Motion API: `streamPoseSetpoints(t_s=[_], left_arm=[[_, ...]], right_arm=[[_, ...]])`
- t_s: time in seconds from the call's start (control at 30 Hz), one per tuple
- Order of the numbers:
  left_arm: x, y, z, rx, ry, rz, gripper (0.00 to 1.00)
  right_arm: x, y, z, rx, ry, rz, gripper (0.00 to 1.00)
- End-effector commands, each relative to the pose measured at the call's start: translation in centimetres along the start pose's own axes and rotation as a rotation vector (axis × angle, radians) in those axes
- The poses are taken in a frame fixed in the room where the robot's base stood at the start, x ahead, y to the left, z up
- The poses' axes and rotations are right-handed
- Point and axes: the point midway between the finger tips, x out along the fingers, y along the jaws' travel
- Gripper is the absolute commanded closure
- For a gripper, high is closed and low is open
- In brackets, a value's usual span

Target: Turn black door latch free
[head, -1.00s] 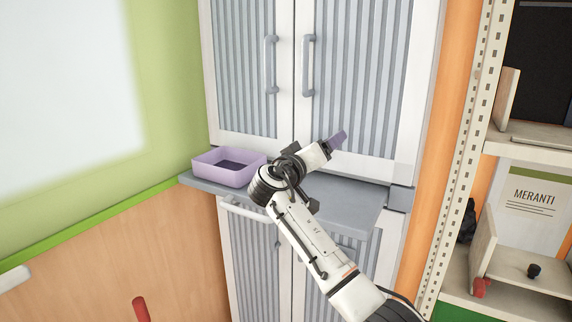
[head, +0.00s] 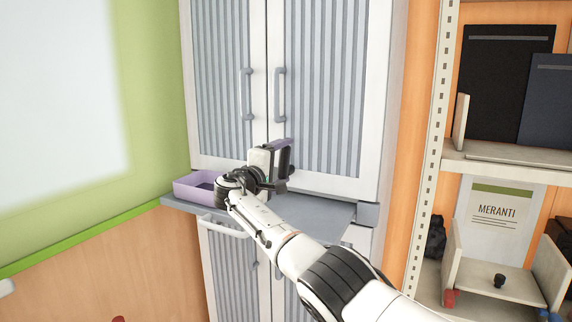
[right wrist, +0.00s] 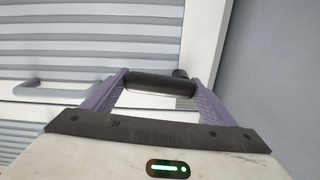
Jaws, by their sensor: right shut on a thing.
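The black door latch (right wrist: 160,84) shows in the right wrist view as a dark rounded bar, with a small dark knob behind its right end. My right gripper (right wrist: 155,88) has its purple fingers on either end of the bar and is shut on it. In the head view my right gripper (head: 281,150) is at the lower part of the upper cabinet doors, just below the right door handle (head: 280,95). There the gripper largely hides the latch, so its angle is hard to tell. My left gripper is out of view.
A grey ledge (head: 325,207) runs below the upper doors, under my right arm. A purple open bin (head: 190,190) stands on its left end, close to the gripper. A shelf unit (head: 500,165) with boards stands at the right.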

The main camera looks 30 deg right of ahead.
Motion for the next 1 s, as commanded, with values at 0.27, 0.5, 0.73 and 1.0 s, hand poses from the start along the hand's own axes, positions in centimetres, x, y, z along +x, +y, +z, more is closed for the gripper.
streamPoseSetpoints(t_s=[0.27, 0.5, 0.73, 1.0], left_arm=[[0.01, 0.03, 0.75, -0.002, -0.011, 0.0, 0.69], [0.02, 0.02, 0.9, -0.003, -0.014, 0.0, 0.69], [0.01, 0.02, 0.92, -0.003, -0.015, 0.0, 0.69], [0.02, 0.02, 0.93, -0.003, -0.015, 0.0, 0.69]], right_arm=[[0.06, 0.17, -0.41, -0.1, 0.003, 0.003, 0.7], [0.03, 0.11, -0.53, -0.126, 0.005, 0.002, 0.7], [0.01, 0.11, -0.55, -0.129, 0.005, 0.003, 0.7], [-0.01, 0.06, -0.54, -0.127, 0.004, 0.002, 0.02]])
